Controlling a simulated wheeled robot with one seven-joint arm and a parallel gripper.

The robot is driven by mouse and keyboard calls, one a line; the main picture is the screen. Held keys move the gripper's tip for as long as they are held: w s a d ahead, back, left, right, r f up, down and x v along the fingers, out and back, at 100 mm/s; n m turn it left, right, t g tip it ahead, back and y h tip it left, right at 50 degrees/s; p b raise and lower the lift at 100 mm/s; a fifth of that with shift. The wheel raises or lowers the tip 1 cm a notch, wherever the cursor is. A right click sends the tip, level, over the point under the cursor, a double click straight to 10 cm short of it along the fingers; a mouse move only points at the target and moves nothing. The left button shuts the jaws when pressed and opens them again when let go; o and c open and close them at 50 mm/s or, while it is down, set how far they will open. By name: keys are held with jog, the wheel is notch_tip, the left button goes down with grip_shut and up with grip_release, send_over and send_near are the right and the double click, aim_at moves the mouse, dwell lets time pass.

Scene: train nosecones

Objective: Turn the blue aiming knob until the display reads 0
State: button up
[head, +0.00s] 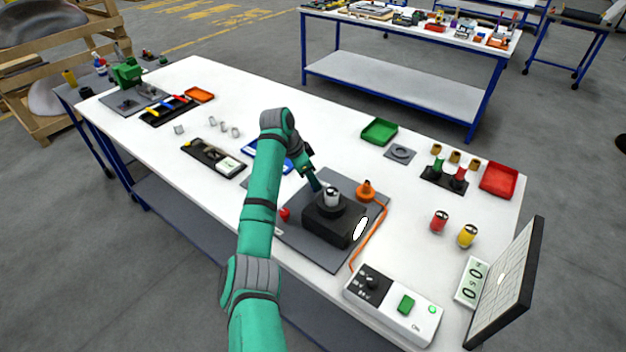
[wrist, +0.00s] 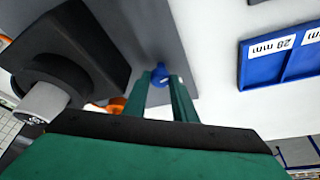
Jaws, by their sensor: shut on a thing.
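The blue aiming knob (wrist: 159,70) shows in the wrist view between the two green fingertips of my gripper (wrist: 163,84). A small white mark shows on it. My gripper is shut on the knob, beside the black block (wrist: 97,35) on the grey plate. In the head view my gripper (head: 314,184) reaches down at the block's far left side, and the knob is hidden there. The black block (head: 325,228) carries a metal-topped cylinder (head: 331,196). A small display (head: 472,281) with dark characters stands at the right; I cannot read its value surely.
A red knob (head: 284,214) and an orange piece with a cable (head: 366,190) are near the block. A control box (head: 394,305) and tilted screen (head: 506,283) stand at the front right. A blue tray (wrist: 285,55) lies close to my gripper. Open white tabletop lies behind.

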jog(key=shift+w+m+g, duration=0.1)
jog(key=shift+m+g, duration=0.4)
jog(key=shift+m, duration=0.7)
jog(key=shift+a, duration=0.1)
jog(key=o, duration=1)
jog(key=shift+r, duration=0.1)
jog(key=v, duration=1)
jog(key=shift+a+r, duration=0.25)
jog(key=shift+r, duration=0.05)
jog(key=shift+w, duration=0.1)
